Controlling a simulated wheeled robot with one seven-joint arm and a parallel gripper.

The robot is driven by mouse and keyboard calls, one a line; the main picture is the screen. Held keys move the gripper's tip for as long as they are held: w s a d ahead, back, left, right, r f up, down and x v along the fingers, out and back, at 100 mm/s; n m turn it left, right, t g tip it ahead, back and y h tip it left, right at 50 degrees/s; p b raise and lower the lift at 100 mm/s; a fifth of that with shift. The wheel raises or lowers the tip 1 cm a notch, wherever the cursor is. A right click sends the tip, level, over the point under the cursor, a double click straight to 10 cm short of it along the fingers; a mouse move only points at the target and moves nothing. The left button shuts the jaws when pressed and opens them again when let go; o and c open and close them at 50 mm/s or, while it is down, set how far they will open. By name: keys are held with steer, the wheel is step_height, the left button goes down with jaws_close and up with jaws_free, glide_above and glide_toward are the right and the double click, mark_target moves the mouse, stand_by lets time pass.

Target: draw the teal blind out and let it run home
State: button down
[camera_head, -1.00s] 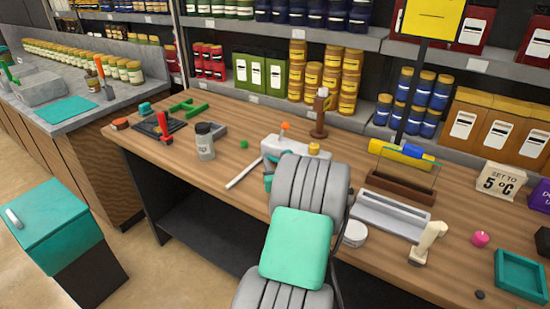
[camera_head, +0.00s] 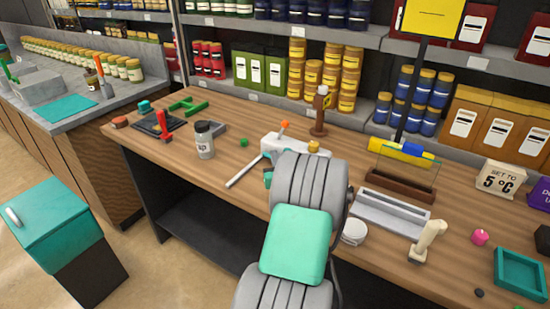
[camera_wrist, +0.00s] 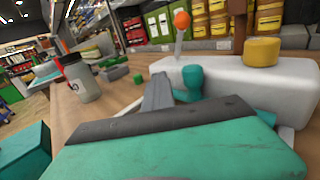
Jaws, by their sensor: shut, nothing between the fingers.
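My gripper (camera_wrist: 158,82) is shut and empty; its grey fingers show beyond the teal and dark-grey hand in the wrist view. My arm hides most of it in the head view. Ahead stands a white block-shaped unit (camera_wrist: 245,88) with a yellow cap (camera_wrist: 261,51) and an orange-tipped lever (camera_wrist: 182,22). It also shows in the head view (camera_head: 283,147). A rounded teal piece (camera_wrist: 190,80) stands in front of it, close beyond my fingers. I cannot tell whether this is the blind, or whether my fingers touch it.
A pale rod (camera_head: 245,170) extends left from the unit. A lidded jar (camera_head: 204,140) stands farther left; a wooden post (camera_head: 320,112) stands behind. A grey tray (camera_head: 390,213), a white round lid (camera_head: 354,232) and a cream-handled object (camera_head: 428,243) lie right of my arm.

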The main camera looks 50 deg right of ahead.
stand_by(0.9)
steer(key=c, duration=1.1)
jaws_free()
steer(key=shift+c, duration=0.2)
steer(key=shift+a, duration=0.1)
steer(key=shift+b+v, duration=1)
steer(key=shift+v, duration=3.05)
steer(key=shift+s+a, duration=0.2)
steer(key=shift+s, duration=0.1)
